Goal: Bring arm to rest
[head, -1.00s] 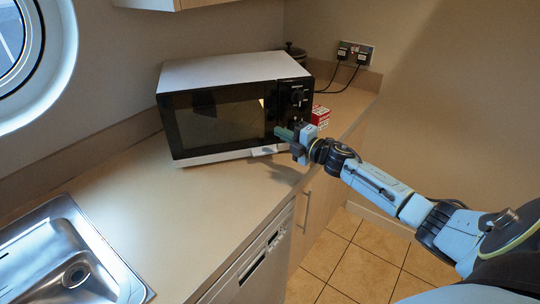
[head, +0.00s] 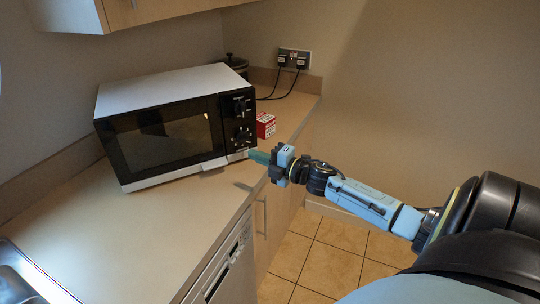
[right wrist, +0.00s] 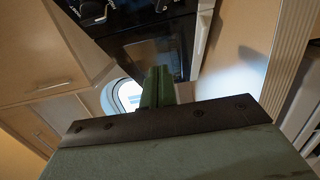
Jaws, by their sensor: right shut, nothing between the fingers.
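My right gripper (head: 259,157) reaches in from the right in the head view, in front of the lower right corner of the microwave (head: 170,150). Its green fingers are together with nothing between them, and they also show in the right wrist view (right wrist: 158,88). The fingers look apart from the microwave, over the counter's front edge. The microwave is white-topped with a black front, and its door is shut. My left gripper is in neither view.
A red and white box (head: 265,126) stands on the counter (head: 130,225) to the right of the microwave. A dark pot (head: 235,66) is behind it. A socket with two plugs (head: 294,59) is on the wall. A sink (head: 25,280) lies at lower left. Tiled floor (head: 325,255) is clear.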

